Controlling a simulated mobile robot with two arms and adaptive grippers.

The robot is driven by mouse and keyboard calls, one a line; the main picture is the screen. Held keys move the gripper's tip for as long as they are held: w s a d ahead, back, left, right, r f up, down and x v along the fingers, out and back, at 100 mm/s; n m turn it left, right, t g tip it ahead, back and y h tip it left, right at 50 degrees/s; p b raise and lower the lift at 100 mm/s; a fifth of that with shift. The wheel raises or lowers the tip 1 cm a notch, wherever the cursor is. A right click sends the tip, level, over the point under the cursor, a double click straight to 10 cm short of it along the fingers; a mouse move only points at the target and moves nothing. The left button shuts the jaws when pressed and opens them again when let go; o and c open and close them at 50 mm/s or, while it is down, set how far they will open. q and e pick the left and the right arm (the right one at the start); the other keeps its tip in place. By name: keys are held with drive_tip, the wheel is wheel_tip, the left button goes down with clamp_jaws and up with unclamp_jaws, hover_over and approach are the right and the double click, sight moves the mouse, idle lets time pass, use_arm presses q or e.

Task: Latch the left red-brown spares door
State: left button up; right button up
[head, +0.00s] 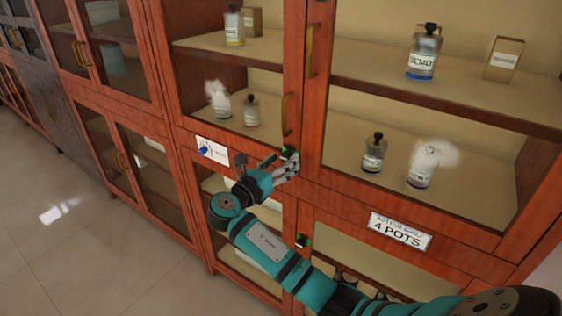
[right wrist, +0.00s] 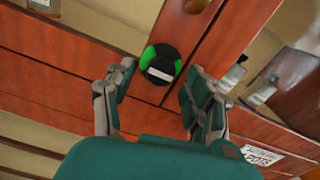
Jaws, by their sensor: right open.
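The left red-brown door (head: 295,70) with a glass pane and a brass handle (head: 286,114) looks about flush with its frame; a slight gap cannot be told. A round black and green latch knob (head: 289,151) sits near its lower right corner. In the right wrist view the knob (right wrist: 160,65) shows green on both sides and a white bar across it. My right gripper (head: 284,166) is open at the knob, partly covering it in the head view. In the right wrist view its fingers (right wrist: 161,80) stand either side of the knob, seemingly apart from it. My left gripper is out of view.
A similar green and black knob (head: 303,241) is on the lower doors, close to my right arm. Bottles, including a blue one (head: 422,55), stand behind the glass. A "4 POTS" label (head: 400,231) is at right. The floor (head: 90,240) at left is clear.

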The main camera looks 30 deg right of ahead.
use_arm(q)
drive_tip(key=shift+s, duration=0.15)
use_arm(e)
drive_tip(key=shift+c, duration=0.9)
clamp_jaws()
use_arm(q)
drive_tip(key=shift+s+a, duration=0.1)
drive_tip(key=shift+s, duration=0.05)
